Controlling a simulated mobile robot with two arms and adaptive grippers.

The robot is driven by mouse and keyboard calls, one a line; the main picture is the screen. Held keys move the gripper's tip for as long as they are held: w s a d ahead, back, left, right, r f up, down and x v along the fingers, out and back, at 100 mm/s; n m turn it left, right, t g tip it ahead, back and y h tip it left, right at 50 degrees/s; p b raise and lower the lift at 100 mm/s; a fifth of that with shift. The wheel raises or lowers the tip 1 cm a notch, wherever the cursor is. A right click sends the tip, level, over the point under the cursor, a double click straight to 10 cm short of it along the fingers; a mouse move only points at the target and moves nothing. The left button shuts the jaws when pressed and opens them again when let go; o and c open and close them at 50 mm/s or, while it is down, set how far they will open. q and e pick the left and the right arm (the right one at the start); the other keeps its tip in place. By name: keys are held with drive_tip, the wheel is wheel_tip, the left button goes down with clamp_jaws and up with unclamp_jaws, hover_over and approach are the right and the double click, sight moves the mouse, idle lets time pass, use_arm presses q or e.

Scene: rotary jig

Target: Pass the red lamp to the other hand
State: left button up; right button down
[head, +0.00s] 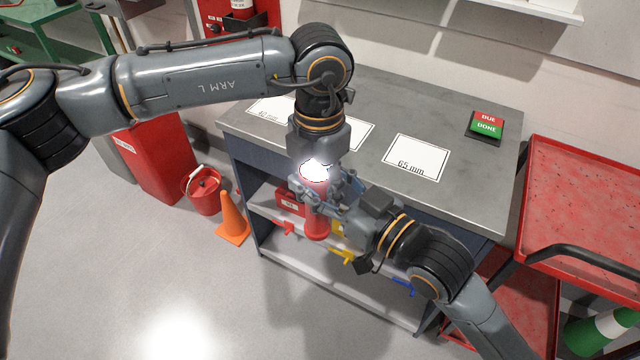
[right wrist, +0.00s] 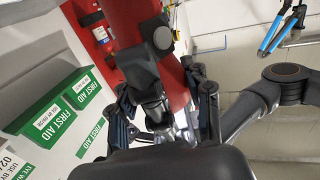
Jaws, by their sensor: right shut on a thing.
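The red lamp (head: 317,222) is a red cylinder, held in the air in front of the table, with a bright white glow at its upper end. My right gripper (head: 322,196) comes from the lower right and is shut on the lamp's body. In the right wrist view the lamp (right wrist: 136,22) fills the upper middle, with a dark grey part on its side and the right gripper's fingers (right wrist: 168,115) around it. My left gripper (head: 318,162) points down from above, close over the lamp's glowing end. Its fingertips overlap the lamp and right gripper, so contact is unclear.
The grey table (head: 470,185) stands behind, with white marked cards (head: 416,158) and a red and green DUE/DONE sign (head: 485,126). Shelves below hold coloured tools. A red cart (head: 590,190) stands right; an orange cone (head: 231,218) and red bucket (head: 204,192) stand left.

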sight(327, 224)
drive_tip(key=c, duration=0.5)
unclamp_jaws()
